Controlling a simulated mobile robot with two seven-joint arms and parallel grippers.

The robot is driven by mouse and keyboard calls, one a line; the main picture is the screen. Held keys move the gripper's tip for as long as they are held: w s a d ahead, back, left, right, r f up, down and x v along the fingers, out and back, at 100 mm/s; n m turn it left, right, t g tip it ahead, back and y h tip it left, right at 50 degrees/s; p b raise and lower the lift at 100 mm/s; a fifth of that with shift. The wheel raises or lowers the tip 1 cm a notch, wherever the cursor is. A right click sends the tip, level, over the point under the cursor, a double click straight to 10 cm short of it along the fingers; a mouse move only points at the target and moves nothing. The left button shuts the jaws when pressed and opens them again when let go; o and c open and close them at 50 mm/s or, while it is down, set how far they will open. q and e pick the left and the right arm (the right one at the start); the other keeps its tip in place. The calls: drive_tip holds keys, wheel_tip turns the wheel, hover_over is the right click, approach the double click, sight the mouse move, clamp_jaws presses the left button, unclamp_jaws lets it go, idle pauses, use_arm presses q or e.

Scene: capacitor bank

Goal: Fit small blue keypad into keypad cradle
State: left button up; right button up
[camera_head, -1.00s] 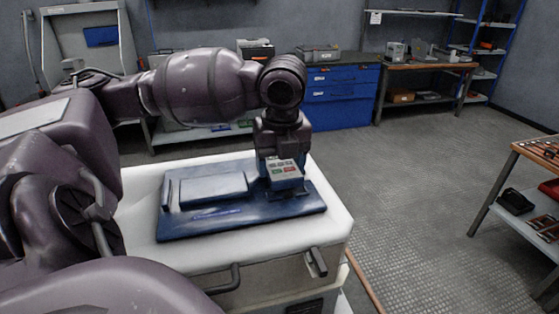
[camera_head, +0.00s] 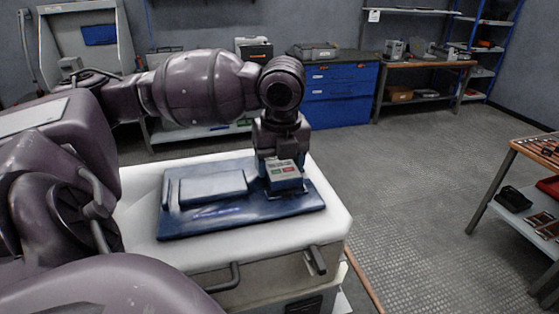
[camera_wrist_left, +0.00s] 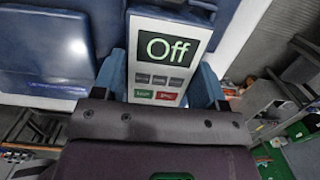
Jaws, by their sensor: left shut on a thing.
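The small blue keypad (camera_head: 284,174) shows a pale face with grey, green and red buttons. In the left wrist view the keypad (camera_wrist_left: 160,62) also has a screen reading "Off". My left gripper (camera_head: 281,160) points down at the right part of a dark blue board (camera_head: 205,226) and is shut on the keypad. Its two blue fingers (camera_wrist_left: 160,82) stand on either side of the keypad in the wrist view. The keypad is low over the board's right end, where the cradle (camera_head: 291,199) seems to be, mostly hidden. I cannot tell whether they touch. My right gripper is not in view.
The board lies on a white-topped cart (camera_head: 330,222) with a raised rectangular panel (camera_head: 212,188) left of the keypad. A blue drawer cabinet (camera_head: 340,95) and a workbench (camera_head: 425,68) stand behind. Open floor lies right of the cart.

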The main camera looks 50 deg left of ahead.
use_arm(q)
drive_tip(key=shift+f, duration=0.25)
drive_tip(key=shift+f, duration=0.25)
drive_tip(key=o, duration=1.1)
drive_tip(key=r, duration=0.3)
drive_tip(key=r+p, duration=0.1)
drive_tip(key=r, duration=0.3)
drive_tip(key=d+r+p, duration=0.1)
drive_tip(key=r, duration=0.2)
drive_tip(key=shift+s+d+r, duration=0.1)
drive_tip(key=shift+s+r, duration=0.25)
